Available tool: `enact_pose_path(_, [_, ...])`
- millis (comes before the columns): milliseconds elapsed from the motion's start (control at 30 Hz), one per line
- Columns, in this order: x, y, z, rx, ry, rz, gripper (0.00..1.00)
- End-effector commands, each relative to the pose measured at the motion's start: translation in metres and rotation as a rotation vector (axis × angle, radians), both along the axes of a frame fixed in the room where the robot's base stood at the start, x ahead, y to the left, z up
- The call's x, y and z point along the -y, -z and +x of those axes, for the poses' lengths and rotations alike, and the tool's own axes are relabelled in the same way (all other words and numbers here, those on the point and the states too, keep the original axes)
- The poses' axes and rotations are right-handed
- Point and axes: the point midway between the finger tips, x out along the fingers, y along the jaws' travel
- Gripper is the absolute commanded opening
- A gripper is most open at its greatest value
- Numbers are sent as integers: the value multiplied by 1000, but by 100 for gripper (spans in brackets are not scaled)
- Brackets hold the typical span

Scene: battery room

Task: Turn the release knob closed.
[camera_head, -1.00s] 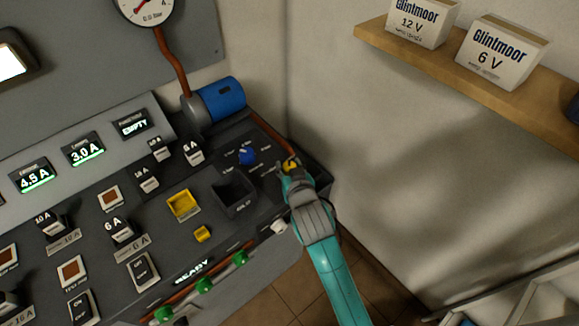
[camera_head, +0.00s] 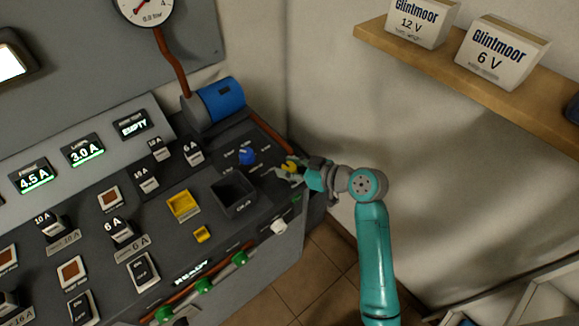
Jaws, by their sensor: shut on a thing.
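The release knob (camera_head: 290,167) is the small yellow knob at the right end of the dark console, close to the wall corner. My gripper (camera_head: 290,172) is shut on it, reaching in from the right with the wrist nearly level. The fingers hide part of the knob, and its exact angle and the small markings around it cannot be read. A blue knob (camera_head: 247,156) stands apart, just left of my gripper.
A dark open bin (camera_head: 234,196) sits in front of the blue knob. A blue cylinder (camera_head: 221,99) with a red-brown pipe stands behind. A wall shelf (camera_head: 480,85) holds two boxes at upper right. Several switches and displays fill the console's left. Floor is clear at right.

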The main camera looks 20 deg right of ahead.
Motion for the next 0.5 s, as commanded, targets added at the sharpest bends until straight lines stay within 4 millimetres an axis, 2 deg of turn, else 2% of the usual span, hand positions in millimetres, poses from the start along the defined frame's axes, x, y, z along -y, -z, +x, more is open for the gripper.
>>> enact_pose_path(500, [2,0,2,-3,-463,-1,6])
